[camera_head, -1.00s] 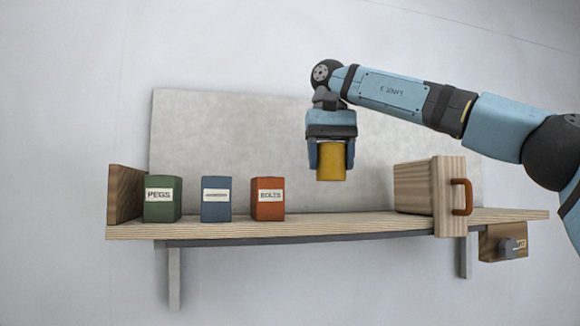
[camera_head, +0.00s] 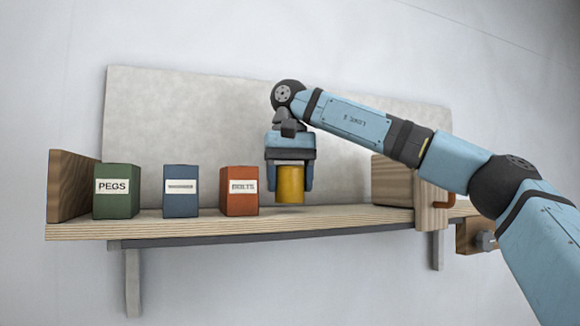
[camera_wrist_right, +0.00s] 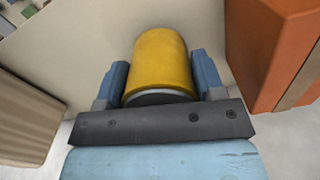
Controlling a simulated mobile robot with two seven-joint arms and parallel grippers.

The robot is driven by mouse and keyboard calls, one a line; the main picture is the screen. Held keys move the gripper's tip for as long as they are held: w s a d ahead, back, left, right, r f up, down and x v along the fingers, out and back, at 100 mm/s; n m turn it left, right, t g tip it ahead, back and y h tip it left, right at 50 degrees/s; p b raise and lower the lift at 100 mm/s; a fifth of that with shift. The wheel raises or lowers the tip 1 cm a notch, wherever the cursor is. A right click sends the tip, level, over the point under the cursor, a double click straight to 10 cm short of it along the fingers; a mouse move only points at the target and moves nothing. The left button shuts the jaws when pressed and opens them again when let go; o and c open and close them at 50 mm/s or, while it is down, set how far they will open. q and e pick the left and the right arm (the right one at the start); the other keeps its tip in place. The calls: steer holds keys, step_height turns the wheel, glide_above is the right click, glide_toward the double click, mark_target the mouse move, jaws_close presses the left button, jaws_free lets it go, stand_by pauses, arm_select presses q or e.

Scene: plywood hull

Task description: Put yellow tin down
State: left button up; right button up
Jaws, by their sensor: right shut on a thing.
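The yellow tin (camera_head: 291,184) is a small upright cylinder held between the fingers of my right gripper (camera_head: 290,178). The gripper points down and is shut on the tin. The tin's bottom is close to the shelf (camera_head: 320,218), just right of the orange-red BOLTS box (camera_head: 239,190); I cannot tell whether it touches. In the right wrist view the tin (camera_wrist_right: 160,62) sits between the two blue fingers (camera_wrist_right: 160,85), with the orange box (camera_wrist_right: 272,50) to the right. My left gripper is not in view.
A green PEGS box (camera_head: 117,190) and a blue box (camera_head: 181,190) stand left of the BOLTS box. A wooden end board (camera_head: 73,185) closes the left end. A wooden box with a handle (camera_head: 430,200) stands right of the tin, with bare shelf between.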

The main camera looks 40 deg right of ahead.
steer(key=shift+s+f, duration=0.25)
steer(key=shift+f, duration=0.05)
steer(key=shift+w, duration=0.15)
steer(key=shift+f, duration=0.6)
steer(key=o, duration=1.1)
step_height(320, 180, up, 12)
steer(key=shift+a+f, duration=0.1)
steer(key=shift+a, duration=0.05)
steer(key=shift+r, duration=1.1)
steer(key=shift+f, duration=0.1)
